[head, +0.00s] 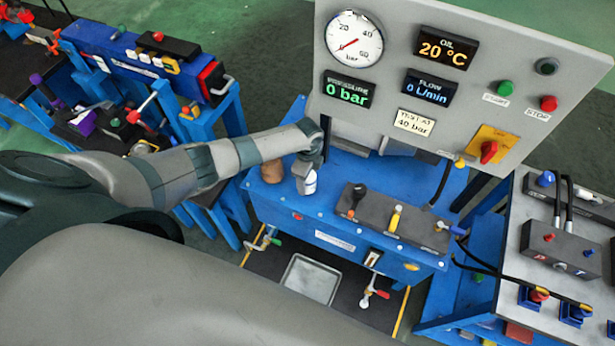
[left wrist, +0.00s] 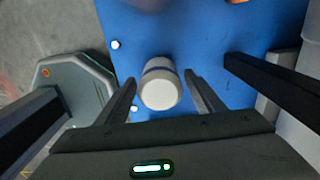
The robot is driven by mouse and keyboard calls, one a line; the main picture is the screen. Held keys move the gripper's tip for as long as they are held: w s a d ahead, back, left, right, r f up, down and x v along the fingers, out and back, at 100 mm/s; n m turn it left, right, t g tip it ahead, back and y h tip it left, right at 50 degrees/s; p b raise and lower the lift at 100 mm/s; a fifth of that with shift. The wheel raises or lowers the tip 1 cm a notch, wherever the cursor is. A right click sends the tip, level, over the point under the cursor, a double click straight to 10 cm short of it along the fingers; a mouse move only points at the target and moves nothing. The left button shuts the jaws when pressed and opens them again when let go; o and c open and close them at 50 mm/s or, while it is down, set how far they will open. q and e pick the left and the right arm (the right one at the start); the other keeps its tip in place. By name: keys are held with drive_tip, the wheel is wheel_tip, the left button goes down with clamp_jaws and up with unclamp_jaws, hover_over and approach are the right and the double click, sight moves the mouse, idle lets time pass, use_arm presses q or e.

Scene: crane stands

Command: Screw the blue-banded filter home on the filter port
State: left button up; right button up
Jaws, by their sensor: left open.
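The filter (left wrist: 160,88) is a pale cylinder with a dark blue band around its far part, seen end-on in the left wrist view. In the head view it shows as a small white piece (head: 309,184) at the left end of the blue bench. My left gripper (head: 308,168) is right at it, reaching in from the left. In the left wrist view the open left gripper (left wrist: 162,92) has one finger on each side of the filter, with gaps showing. The filter port is hidden, so I cannot tell how the filter sits on it. My right gripper is out of view.
A brown cylinder (head: 271,172) stands close left of the filter. A grey gauge panel (head: 455,75) rises behind, its pressure display reading 0 bar. A dark lever block (head: 388,217) lies to the right. A metal tray (head: 309,279) is below in front.

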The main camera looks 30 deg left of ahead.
use_arm(q)
drive_tip(key=c, duration=1.2)
drive_tip(key=m+b, duration=0.1)
drive_tip(key=m, duration=0.2)
drive_tip(key=shift+w+f+b, duration=0.1)
drive_tip(key=shift+b, duration=0.25)
drive_tip(key=shift+m, duration=1.1)
drive_tip(key=shift+b, duration=0.3)
drive_tip(key=m+b, duration=0.1)
drive_tip(key=m, duration=0.1)
drive_tip(key=shift+a+m, duration=0.1)
drive_tip(key=shift+m, duration=0.2)
drive_tip(key=shift+m+b, duration=0.65)
drive_tip(key=shift+m, duration=0.65)
